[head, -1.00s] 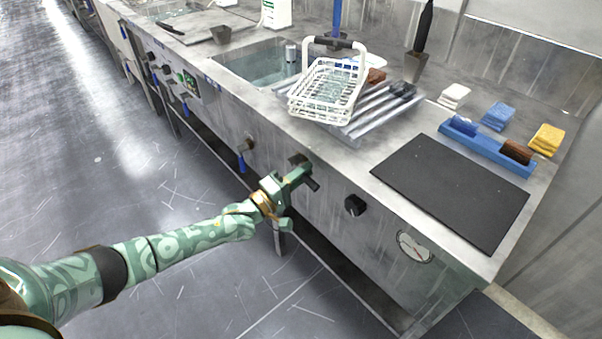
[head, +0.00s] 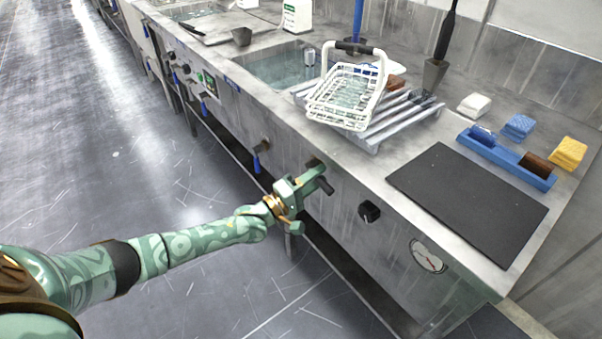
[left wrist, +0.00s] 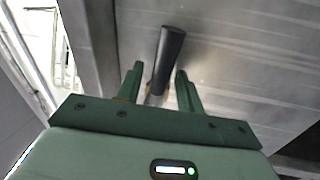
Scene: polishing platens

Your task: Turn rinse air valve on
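A black lever handle (head: 326,187) sits on the front panel of the steel bench, and its dark mount (head: 314,163) shows just above my gripper. My left gripper (head: 314,176) is at this handle. In the left wrist view the black handle (left wrist: 170,55) lies between the two green fingers of my left gripper (left wrist: 160,88). The fingers are apart, with a visible gap beside the handle, so the gripper is open around it. No readable label marks which valve this is. My right gripper is not in view.
A blue-handled valve (head: 259,156) is left of my gripper, and a black knob (head: 369,211) and a round gauge (head: 427,256) are to its right. Above are a white wire basket (head: 346,97), a sink (head: 275,66) and a black mat (head: 468,203). The floor in front is clear.

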